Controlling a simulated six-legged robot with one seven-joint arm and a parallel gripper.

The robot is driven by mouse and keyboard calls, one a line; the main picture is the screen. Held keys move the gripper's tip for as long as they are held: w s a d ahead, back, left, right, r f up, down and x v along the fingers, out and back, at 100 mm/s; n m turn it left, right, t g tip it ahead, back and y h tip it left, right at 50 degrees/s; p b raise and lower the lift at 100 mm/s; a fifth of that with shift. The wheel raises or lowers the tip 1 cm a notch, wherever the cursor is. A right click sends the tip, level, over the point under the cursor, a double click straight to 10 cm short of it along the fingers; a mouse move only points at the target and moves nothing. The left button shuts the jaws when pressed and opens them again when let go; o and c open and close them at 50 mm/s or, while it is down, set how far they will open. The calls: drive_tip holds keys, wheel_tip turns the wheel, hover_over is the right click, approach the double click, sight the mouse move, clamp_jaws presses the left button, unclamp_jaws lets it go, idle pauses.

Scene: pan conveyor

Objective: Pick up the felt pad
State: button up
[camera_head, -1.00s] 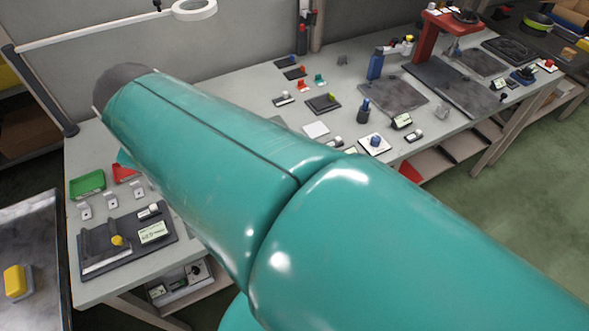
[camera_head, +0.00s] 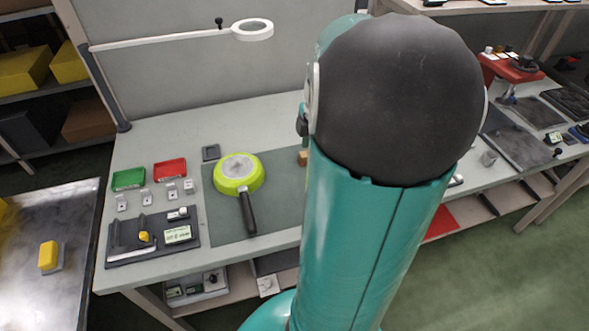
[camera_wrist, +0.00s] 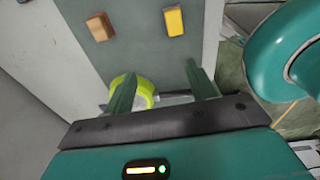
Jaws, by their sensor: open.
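My gripper (camera_wrist: 159,72) is open in the wrist view, with its two green fingers apart and nothing held between them. It is above the grey mat (camera_wrist: 137,50). A tan-brown block (camera_wrist: 100,27) and a yellow block (camera_wrist: 174,21) lie on this mat, beyond the fingertips. I cannot tell for sure which thing is the felt pad. A small dark square piece (camera_head: 211,152) lies on the bench behind the pan in the head view. The tan-brown block also shows in the head view (camera_head: 303,158), beside my arm. My arm hides the gripper there.
Green (camera_head: 129,179) and red (camera_head: 170,169) trays and a dark fixture (camera_head: 125,236) stand left. A lamp (camera_head: 252,30) hangs above the bench.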

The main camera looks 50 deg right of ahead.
drive_tip(key=shift+y, duration=0.5)
drive_tip(key=s+f, duration=0.1)
drive_tip(key=f, duration=0.2)
drive_tip(key=s+f, duration=0.1)
drive_tip(key=f, duration=0.2)
drive_tip(key=s+d+f, duration=0.1)
drive_tip(key=f, duration=0.2)
drive_tip(key=shift+f, duration=0.2)
drive_tip(key=shift+s+a+f, duration=0.1)
drive_tip(key=shift+a+f, duration=0.15)
drive_tip(key=shift+f, duration=1.1)
drive_tip(key=shift+s+a+f, duration=0.1)
drive_tip(key=shift+a+f, duration=0.1)
drive_tip(key=shift+f, duration=1.15)
drive_tip(key=c, duration=1.1)
